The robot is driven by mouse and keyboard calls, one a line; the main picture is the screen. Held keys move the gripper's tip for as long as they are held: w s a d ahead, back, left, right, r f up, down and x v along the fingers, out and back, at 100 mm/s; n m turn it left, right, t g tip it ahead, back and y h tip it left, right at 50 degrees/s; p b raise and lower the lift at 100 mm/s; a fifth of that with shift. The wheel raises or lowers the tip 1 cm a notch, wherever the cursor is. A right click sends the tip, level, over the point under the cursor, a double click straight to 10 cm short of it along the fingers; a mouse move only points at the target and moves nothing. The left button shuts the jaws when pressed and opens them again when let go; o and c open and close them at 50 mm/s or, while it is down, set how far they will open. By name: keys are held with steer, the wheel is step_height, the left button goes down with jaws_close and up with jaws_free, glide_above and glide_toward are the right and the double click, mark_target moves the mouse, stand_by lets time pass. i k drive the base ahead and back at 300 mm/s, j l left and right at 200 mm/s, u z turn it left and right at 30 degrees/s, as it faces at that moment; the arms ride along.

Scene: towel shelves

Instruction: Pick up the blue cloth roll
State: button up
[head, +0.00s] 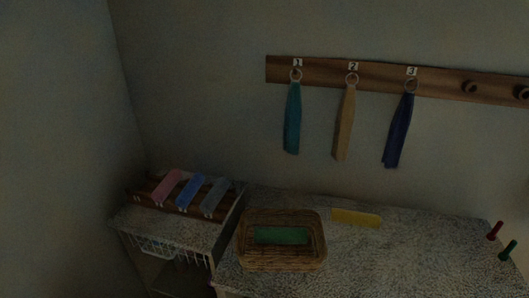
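The blue cloth roll (190,190) lies tilted in a brown wooden rack (155,199) at the left. It is the middle one of three rolls there. A pink roll (167,185) lies to its left and a grey-blue roll (215,196) to its right, with narrow gaps between them. My gripper is not in view.
A wicker basket (244,252) holding a green cloth (281,235) stands on the speckled counter (390,260). A yellow cloth (356,218) lies behind it. Teal, tan and navy towels hang from a wooden rail (440,86). Red (494,231) and green (508,250) pegs stand at the right.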

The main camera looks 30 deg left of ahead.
mark_target(185, 197)
steer(key=i+l, duration=0.2)
steer(key=l, duration=0.15)
steer(key=i+l, duration=0.15)
steer(key=l, duration=0.15)
steer(key=l+u, duration=0.1)
steer(key=u, duration=2.05)
